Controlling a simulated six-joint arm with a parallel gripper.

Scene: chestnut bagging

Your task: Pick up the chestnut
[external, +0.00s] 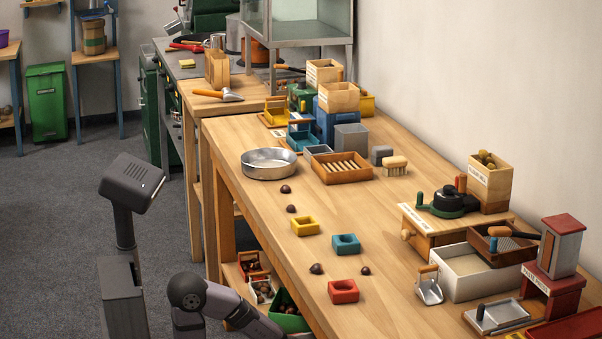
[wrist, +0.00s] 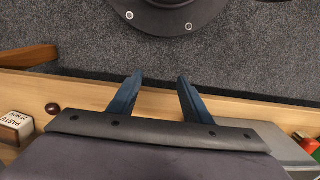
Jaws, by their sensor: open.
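Several dark brown chestnuts lie on the wooden table in the external view. One chestnut (external: 286,189) is below the round metal pan, and another (external: 291,209) is just nearer. A third chestnut (external: 316,268) is left of the red block, and a smaller one (external: 365,271) is right of it. In the wrist view my gripper (wrist: 160,76) is open, with nothing between its two blue fingers. They extend past a wooden edge over grey floor. A small dark brown round thing (wrist: 52,108) at left may be a chestnut. My fingers are not visible externally.
Yellow (external: 304,226), teal (external: 345,244) and red (external: 343,291) hollow blocks stand among the chestnuts. The metal pan (external: 268,164) and slatted wooden tray (external: 342,169) are farther back. A white-lined box (external: 462,276) and scoop (external: 429,287) are at right. The table's front-left area is mostly bare.

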